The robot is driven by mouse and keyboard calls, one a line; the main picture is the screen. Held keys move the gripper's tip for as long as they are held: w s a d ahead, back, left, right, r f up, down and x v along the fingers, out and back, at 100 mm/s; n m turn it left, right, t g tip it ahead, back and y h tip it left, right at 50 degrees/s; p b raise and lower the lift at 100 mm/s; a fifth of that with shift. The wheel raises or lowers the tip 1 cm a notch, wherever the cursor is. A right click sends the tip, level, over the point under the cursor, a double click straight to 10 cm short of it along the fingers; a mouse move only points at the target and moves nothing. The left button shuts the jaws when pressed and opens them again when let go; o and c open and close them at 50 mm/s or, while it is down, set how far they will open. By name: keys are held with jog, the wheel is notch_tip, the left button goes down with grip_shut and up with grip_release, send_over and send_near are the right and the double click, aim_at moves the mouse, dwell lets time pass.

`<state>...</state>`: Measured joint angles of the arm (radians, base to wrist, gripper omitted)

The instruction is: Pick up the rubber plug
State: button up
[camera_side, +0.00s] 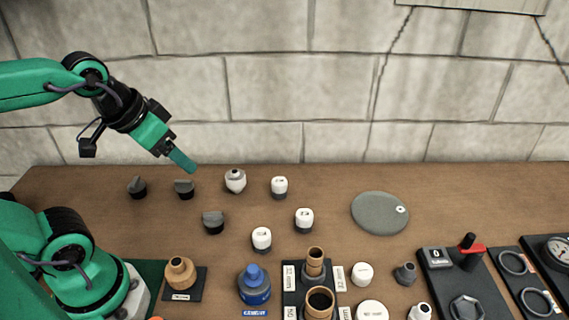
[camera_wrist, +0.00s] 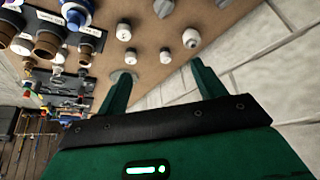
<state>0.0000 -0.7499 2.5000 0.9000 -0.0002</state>
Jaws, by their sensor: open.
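Three small dark grey plugs with wedge-shaped tops stand on the brown table in the side view: one at the far left (camera_side: 137,188), one just right of it (camera_side: 184,190), and one nearer the front (camera_side: 213,223). A smaller grey stopper (camera_side: 405,273) stands further right. I cannot tell which is the rubber plug. My gripper (camera_side: 186,164) is above the back left of the table, tilted down to the right, apart from everything. In the wrist view its two green fingers (camera_wrist: 160,86) are spread with nothing between them. A dark plug (camera_wrist: 163,8) shows at that view's top edge.
Several white caps, including one at the back (camera_side: 235,181), stand near the dark plugs. A grey disc (camera_side: 375,220) lies right of them. Bottles and cork-coloured cups (camera_side: 315,260) crowd the front. A stone wall (camera_side: 270,90) rises behind the table.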

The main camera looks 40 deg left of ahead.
jog(key=n+g, duration=0.5)
jog(key=n, duration=0.4)
send_over(212, 214)
notch_tip(212, 214, down, 14)
jog(key=shift+d+f, duration=0.15)
jog(key=shift+f, duration=0.05)
jog(key=shift+w+f+n+g, duration=0.15)
jog(key=shift+f+n+g, duration=0.15)
jog(key=shift+f, duration=0.35)
jog(key=shift+f, duration=1.3)
jog(key=shift+f, duration=2.6)
